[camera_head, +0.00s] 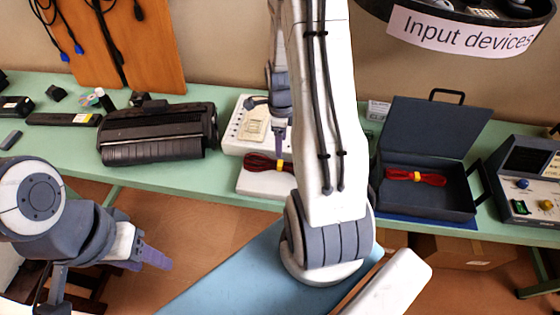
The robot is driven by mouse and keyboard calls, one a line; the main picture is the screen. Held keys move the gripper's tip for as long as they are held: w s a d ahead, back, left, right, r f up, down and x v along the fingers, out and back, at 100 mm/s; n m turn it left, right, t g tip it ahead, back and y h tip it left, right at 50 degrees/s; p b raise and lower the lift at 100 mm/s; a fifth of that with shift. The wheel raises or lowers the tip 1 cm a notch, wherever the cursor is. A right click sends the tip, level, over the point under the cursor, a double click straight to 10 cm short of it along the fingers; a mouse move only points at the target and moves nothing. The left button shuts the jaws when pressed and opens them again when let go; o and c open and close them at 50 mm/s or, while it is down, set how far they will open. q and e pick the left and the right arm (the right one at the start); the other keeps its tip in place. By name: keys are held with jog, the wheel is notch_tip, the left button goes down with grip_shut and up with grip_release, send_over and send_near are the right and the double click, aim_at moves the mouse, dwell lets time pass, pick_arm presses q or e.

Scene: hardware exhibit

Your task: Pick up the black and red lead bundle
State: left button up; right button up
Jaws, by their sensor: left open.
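A dark bundle of black and red leads (262,163) with a yellow tie lies on the pale front of a white device (238,138) on the green bench. A brighter red lead bundle (415,178), also with a yellow tie, lies in an open dark case (425,205) at the right. My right gripper (280,150) points down over the dark bundle, close to its yellow tie. Its jaws show edge-on, and contact is unclear. My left gripper (152,256) is open and empty at the lower left, in front of the bench and far from both bundles.
A black printer-like machine (160,135) stands left of the white device. A grey instrument with knobs (530,185) stands at the far right. A round black stand labelled "Input devices" (460,32) hangs into the top right. My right arm hides the bench between device and case.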

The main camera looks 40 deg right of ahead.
send_over(280, 163)
jog(key=f, duration=0.4)
jog(key=shift+s+d+f, duration=0.1)
jog(key=shift+d+f, duration=0.1)
notch_tip(280, 163, down, 4)
jog(key=shift+a+f+p, duration=0.1)
jog(key=shift+a+p, duration=0.05)
jog(key=shift+p, duration=1)
jog(key=shift+f, duration=0.6)
jog(key=shift+c, duration=0.3)
grip_shut()
